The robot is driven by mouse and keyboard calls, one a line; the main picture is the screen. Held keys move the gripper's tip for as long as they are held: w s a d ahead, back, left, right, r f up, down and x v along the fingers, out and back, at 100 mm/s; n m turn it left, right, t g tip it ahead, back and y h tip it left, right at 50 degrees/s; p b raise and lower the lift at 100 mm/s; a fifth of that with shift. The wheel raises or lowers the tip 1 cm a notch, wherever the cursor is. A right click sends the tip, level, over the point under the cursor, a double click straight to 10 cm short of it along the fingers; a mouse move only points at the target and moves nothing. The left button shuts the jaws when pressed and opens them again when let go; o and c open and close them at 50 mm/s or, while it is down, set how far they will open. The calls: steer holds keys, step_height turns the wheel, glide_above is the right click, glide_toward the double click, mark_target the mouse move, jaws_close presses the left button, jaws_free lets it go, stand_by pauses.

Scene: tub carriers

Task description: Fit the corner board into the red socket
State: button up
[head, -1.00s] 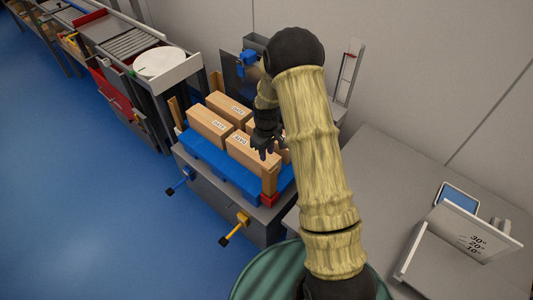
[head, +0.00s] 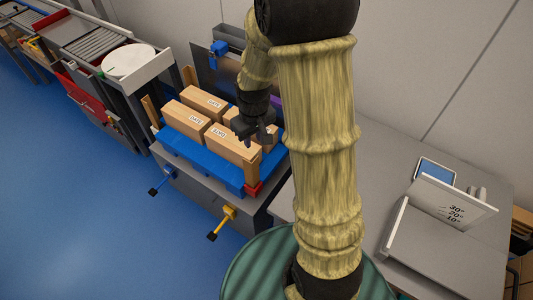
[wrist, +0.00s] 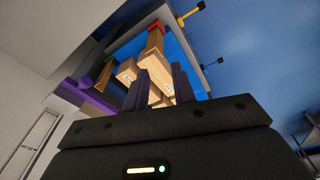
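A tan corner board (head: 252,168) stands upright at the front right corner of the blue pallet, with its foot at the red socket (head: 254,189). In the wrist view the board (wrist: 154,44) rises from the red socket (wrist: 158,26). How deep it sits cannot be seen. My gripper (head: 247,141) hangs above the boxes, just behind and left of the board's top. In the wrist view my gripper (wrist: 158,84) has its two dark fingers apart, with only boxes visible beyond the gap. The board is outside the fingers.
Several tan boxes (head: 187,119) stand on the blue pallet (head: 205,160). Other boards stand at its left corners. Blue and yellow handles (head: 228,211) jut out in front. A grey bench (head: 340,195) with an angled stand is on the right; a wall is behind.

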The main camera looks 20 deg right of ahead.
steer(key=s+r+m, duration=0.1)
steer(key=s+r, duration=0.1)
steer(key=s, duration=0.3)
steer(key=s+r+m+t, duration=0.1)
steer(key=s+r+m, duration=0.1)
steer(key=s, duration=0.4)
steer(key=shift+r, duration=0.75)
